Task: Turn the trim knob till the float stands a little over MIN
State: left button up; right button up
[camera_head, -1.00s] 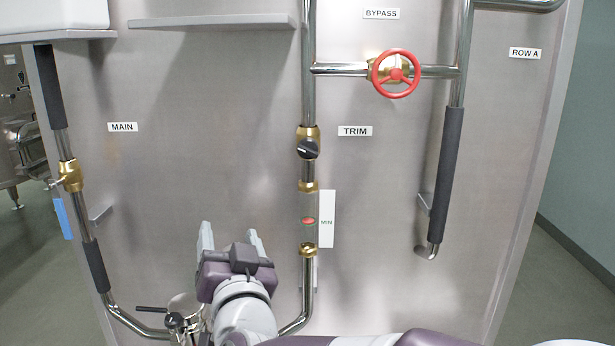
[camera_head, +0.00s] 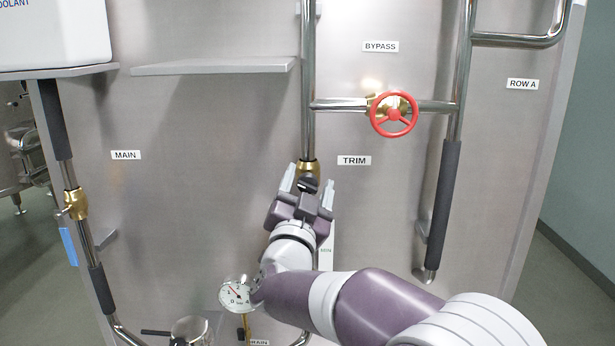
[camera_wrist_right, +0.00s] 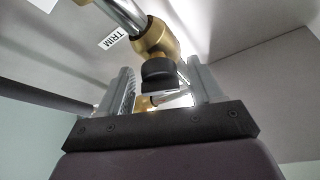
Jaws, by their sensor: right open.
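The black trim knob (camera_wrist_right: 158,73) sits on a brass valve body (camera_wrist_right: 155,38) in the right wrist view, between the two fingers of my open right gripper (camera_wrist_right: 160,88). I cannot tell whether the fingers touch it. In the head view my right gripper (camera_head: 307,182) is at the trim valve, left of the TRIM label (camera_head: 354,160), and hides most of the knob. The float and its sight tube are hidden behind my right gripper and arm; only part of the white MIN scale plate (camera_head: 327,250) shows. My left gripper is not in view.
A red handwheel (camera_head: 394,114) is on the bypass pipe, up and right. A dial gauge (camera_head: 238,294) stands below left of my arm. A steel shelf (camera_head: 215,67) juts out at upper left. The panel between the MAIN label (camera_head: 125,155) and my gripper is clear.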

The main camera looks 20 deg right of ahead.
jog(key=shift+s, duration=0.15)
jog(key=c, duration=1)
jog(key=m+b, duration=0.1)
jog(key=b, duration=0.1)
jog(key=m+g+h+b, duration=0.1)
jog(key=m+b, duration=0.1)
jog(key=shift+f, duration=0.4)
jog(key=shift+c, duration=0.2)
jog(key=shift+r+m+g+h+b, duration=0.15)
jog(key=shift+m+g+h+b, duration=0.2)
jog(key=shift+m, duration=0.65)
jog(key=shift+r+m+g, duration=0.15)
jog(key=shift+m+g, duration=0.1)
jog(key=shift+m, duration=0.15)
jog(key=o, duration=1)
jog(key=shift+o, duration=0.2)
